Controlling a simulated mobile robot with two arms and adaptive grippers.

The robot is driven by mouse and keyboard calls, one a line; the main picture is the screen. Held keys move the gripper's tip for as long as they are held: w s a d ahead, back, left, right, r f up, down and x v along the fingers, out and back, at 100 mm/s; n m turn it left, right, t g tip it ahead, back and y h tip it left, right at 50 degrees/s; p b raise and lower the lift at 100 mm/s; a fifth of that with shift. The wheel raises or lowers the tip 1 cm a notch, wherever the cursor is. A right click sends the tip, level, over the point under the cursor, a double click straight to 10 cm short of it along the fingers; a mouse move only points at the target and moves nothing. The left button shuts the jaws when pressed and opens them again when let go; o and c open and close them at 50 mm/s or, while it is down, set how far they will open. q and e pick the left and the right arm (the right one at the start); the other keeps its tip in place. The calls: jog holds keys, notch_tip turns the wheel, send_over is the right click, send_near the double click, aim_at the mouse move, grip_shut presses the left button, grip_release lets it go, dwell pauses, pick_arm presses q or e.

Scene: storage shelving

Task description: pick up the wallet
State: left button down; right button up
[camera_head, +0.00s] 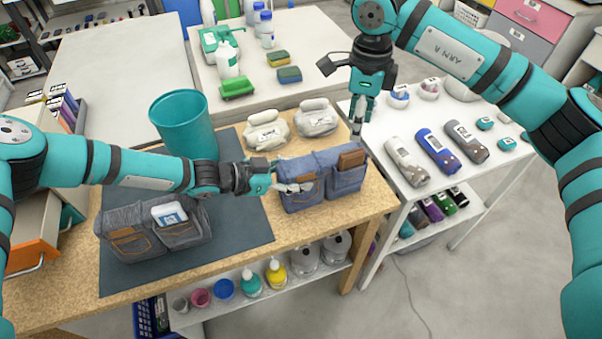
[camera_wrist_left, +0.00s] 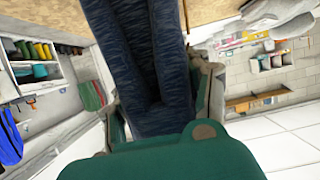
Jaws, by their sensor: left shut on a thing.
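A brown wallet (camera_head: 352,158) sticks out of the top of the right pocket of folded blue denim jeans (camera_head: 344,182) on the wooden table. My left gripper (camera_head: 292,187) is shut on the left part of these jeans. In the left wrist view the dark blue denim (camera_wrist_left: 150,70) fills the space between the fingers. My right gripper (camera_head: 363,125) points down just above and behind the wallet's side of the jeans. Its fingers look close together and I cannot tell whether they are open. The wallet's lower part is hidden in the pocket.
Grey jeans (camera_head: 140,240) with a white packet (camera_head: 169,214) lie on a dark mat (camera_head: 250,235). A teal bin (camera_head: 186,125) stands behind. Two pale bundles (camera_head: 317,118) lie behind the blue jeans. A white table (camera_head: 415,125) with rolled items is at the right.

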jog(key=o, duration=0.7)
jog(key=s+a+f+y, duration=0.1)
jog(key=a, duration=0.2)
jog(key=s+a+f+n+y, duration=0.1)
jog(key=a+f+y, duration=0.1)
jog(key=s+a+f+n+g+y, duration=0.1)
jog(key=s+a+f+y, duration=0.1)
jog(key=a, duration=0.1)
jog(key=shift+a+f, duration=0.2)
jog(key=shift+a, duration=0.15)
jog(key=s+a+y, duration=0.3)
jog(key=a+y, duration=0.2)
jog(key=m+t+h, duration=0.5)
jog(key=m+t, duration=0.8)
jog(key=t, duration=0.5)
send_near(355, 157)
jog(key=x, duration=1.1)
